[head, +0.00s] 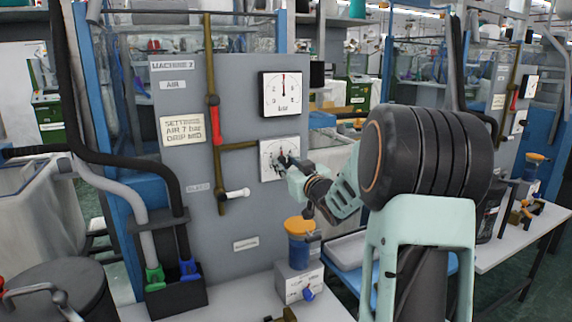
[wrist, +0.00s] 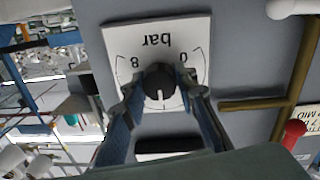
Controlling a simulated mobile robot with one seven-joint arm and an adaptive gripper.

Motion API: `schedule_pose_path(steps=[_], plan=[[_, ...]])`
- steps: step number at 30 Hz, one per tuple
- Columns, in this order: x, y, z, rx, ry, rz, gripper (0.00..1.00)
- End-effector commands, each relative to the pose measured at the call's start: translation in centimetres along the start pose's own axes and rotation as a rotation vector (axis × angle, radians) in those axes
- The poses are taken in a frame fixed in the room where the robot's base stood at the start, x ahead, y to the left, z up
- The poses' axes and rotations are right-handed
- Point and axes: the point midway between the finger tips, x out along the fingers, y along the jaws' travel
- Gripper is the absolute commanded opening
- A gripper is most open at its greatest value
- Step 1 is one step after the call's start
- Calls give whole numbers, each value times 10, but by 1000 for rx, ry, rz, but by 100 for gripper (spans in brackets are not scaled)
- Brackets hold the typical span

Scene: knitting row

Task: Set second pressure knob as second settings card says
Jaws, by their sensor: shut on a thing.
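The pressure knob (wrist: 158,84) is round and black with a white mark, on a white dial plate (wrist: 198,32) marked 0, 8 and bar. The wrist view shows the plate upside down, and the mark points down there, toward the middle of the scale. My gripper (wrist: 160,92) is shut on the knob, one finger on each side. The settings card (head: 183,130) reads "SETTINGS AIR 7 bar DRIP MID". The bar gauge (head: 270,92) above has its needle pointing about straight up.
A red-handled valve (head: 215,125) sits on the brown pipe left of the dial, with a white-handled one (head: 237,193) below. An orange-topped blue jar (head: 299,250) stands beneath on a box with a blue knob (head: 308,293). A bench (head: 487,248) stands at right.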

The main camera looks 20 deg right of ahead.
Motion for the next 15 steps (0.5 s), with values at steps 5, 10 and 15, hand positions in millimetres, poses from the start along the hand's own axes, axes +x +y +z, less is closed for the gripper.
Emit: schedule_pose_path(steps=[5,10,15], plan=[[0,0,-1,28,-1,0,2],[0,1,-2,106,-4,1,2],[0,2,-3,234,-8,0,2]])
